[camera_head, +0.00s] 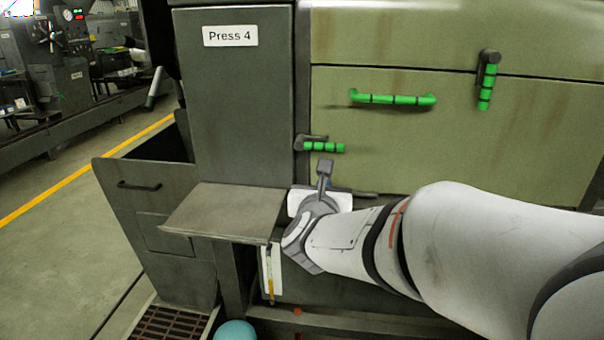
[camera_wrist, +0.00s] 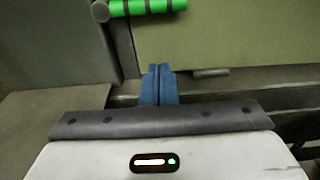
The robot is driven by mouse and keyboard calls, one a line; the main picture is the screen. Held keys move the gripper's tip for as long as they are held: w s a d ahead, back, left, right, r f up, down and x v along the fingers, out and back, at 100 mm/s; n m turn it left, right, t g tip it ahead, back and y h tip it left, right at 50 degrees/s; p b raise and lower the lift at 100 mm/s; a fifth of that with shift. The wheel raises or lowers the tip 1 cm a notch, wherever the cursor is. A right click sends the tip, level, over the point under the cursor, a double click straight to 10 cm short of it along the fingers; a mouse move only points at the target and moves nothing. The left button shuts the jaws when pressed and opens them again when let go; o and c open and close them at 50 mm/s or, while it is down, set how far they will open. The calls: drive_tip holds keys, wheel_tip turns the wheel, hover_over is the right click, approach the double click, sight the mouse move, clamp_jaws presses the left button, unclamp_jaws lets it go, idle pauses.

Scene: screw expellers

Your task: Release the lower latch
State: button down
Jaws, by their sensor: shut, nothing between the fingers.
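The lower latch (camera_head: 323,146) has a green banded grip lying horizontally, with a dark pivot at its left end. It sits at the left edge of the green press door (camera_head: 430,135). In the wrist view the latch's green grip (camera_wrist: 147,7) crosses the top edge, partly cut off. My gripper (camera_head: 325,166) is just below the latch in the head view. Its blue fingers (camera_wrist: 159,72) are together and empty, pointing up toward the latch, with a visible gap below the grip. The upper latch (camera_head: 487,82) at the right has its green grip hanging vertically.
A green door handle (camera_head: 392,99) is fixed on the door between the latches. A grey shelf (camera_head: 222,212) juts out left of my gripper, below the "Press 4" column (camera_head: 235,100). A grey bin (camera_head: 150,200) stands farther left. A blue round object (camera_head: 235,331) is low at the front.

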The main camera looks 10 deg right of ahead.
sight(322, 144)
drive_tip(key=w+d+r+p, duration=0.2)
drive_tip(key=w+r, duration=0.1)
drive_tip(key=w, duration=0.3)
drive_tip(key=shift+w, duration=0.2)
drive_tip(key=shift+f, duration=0.1)
